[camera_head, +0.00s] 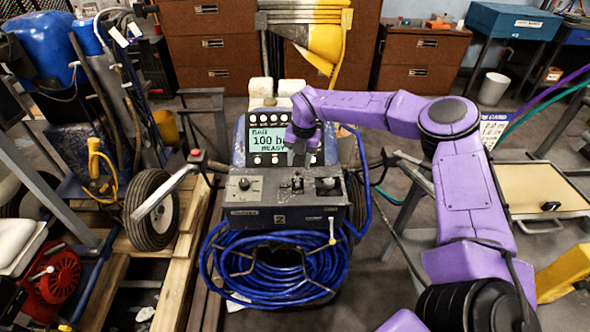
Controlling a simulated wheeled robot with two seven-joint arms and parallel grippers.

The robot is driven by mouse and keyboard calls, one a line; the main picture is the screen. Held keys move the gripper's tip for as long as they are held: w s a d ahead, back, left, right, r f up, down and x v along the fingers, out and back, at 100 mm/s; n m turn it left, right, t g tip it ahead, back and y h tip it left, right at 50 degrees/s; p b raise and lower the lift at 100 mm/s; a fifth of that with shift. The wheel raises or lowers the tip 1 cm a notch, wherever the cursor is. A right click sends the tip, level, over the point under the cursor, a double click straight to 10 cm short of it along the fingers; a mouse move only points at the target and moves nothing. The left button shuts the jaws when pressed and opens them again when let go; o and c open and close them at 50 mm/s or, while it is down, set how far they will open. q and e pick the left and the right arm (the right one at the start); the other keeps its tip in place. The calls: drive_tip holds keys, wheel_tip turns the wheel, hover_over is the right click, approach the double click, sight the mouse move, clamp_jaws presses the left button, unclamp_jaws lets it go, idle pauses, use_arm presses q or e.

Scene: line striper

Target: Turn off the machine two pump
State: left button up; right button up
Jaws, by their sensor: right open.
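The line striper (285,215) in the middle bears a dark control box marked 2. On top of the box are a round dial (244,184) at the left, a small switch (297,184) near the middle and a black knob (327,184) at the right. Behind the box a display (262,138) reads 100 and READY, partly covered by my right gripper. My right gripper (297,158) points down just behind and above the middle of the box, open and holding nothing that I can see. Whether it touches the box is unclear. My left gripper is out of view.
A coiled blue hose (275,270) hangs on the machine's front. Handlebars (160,205) stick out at the sides. Another machine with a black wheel (152,210) stands at the left on wooden pallets. Brown cabinets (420,55) stand behind. Grey floor shows at the right.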

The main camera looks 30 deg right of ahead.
sight(298, 173)
drive_tip(key=f, duration=0.5)
drive_tip(key=shift+w+d+f+p, duration=0.1)
drive_tip(key=shift+w+f+p, duration=0.1)
drive_tip(key=shift+w+p, duration=0.15)
drive_tip(key=shift+f, duration=0.4)
drive_tip(key=shift+s, duration=0.1)
clamp_jaws()
